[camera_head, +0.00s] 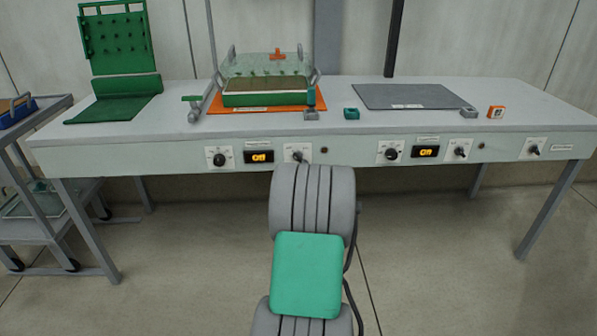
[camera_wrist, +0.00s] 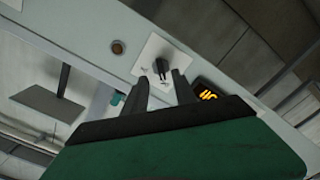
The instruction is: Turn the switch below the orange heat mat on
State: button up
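The orange heat mat (camera_head: 215,106) lies on the bench under a green tray with a clear lid (camera_head: 262,80). On the bench's front panel below it, the switch (camera_head: 297,153) is a dark knob on a white plate, beside a display (camera_head: 259,157) reading "Off". In the wrist view the switch (camera_wrist: 162,67) lies at the gap between the fingertips of my gripper (camera_wrist: 160,78). The fingers are apart, one on each side of the knob; contact is unclear. The display (camera_wrist: 207,93) is partly hidden behind my gripper. In the head view my arm hides my gripper.
A dial (camera_head: 221,156) is left of the display. A dark grey mat (camera_head: 410,96) has its own dial (camera_head: 391,152), display (camera_head: 425,152) and switch (camera_head: 459,149) below. Another switch (camera_head: 535,149) is far right. A cart (camera_head: 45,170) stands left.

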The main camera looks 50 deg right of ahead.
aim_at(299, 160)
jog(key=x, duration=0.5)
jog(key=shift+w+d+b, duration=0.2)
jog(key=shift+w+b, duration=0.1)
jog(key=shift+b, duration=0.1)
grip_shut()
